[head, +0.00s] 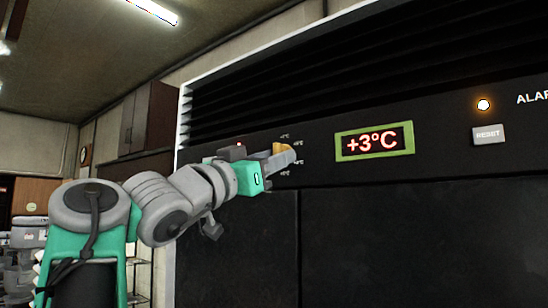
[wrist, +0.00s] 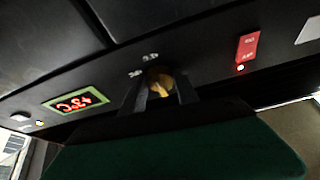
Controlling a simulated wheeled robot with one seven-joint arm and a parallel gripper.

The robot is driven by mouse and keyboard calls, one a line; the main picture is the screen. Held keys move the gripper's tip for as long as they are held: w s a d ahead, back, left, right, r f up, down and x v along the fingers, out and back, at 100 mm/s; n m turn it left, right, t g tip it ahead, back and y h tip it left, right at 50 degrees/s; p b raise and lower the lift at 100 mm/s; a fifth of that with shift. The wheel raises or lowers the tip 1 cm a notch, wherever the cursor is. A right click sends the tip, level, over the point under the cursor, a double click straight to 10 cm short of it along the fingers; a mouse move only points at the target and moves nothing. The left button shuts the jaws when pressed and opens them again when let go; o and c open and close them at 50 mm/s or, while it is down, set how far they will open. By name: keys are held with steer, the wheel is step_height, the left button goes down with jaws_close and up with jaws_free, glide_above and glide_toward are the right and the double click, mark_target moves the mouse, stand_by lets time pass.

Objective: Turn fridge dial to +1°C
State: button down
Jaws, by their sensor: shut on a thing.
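The fridge dial is an orange-yellow knob (head: 279,148) on the black fridge panel, ringed by small white temperature marks. In the wrist view the dial (wrist: 160,84) sits between my two fingers. My gripper (head: 288,157) is shut on the dial, and its fingers hide part of the knob and some marks. The display (head: 374,141) in a yellow-green frame reads +3°C in red. It also shows upside down in the wrist view (wrist: 75,102). The dial's exact pointer direction is too small to tell.
An orange alarm light (head: 483,105) glows above a grey RESET button (head: 488,134) at the right. A red switch (wrist: 247,46) is near the dial in the wrist view. Vent slats (head: 380,70) run above the panel; smooth black doors (head: 430,235) are below.

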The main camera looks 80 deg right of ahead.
steer(key=shift+w+m+g+y, duration=0.1)
steer(key=shift+m+g+y, duration=0.3)
steer(key=shift+m, duration=0.6)
steer(key=c, duration=0.9)
jaws_free()
steer(key=shift+b+v, duration=1.1)
steer(key=shift+v, duration=2.75)
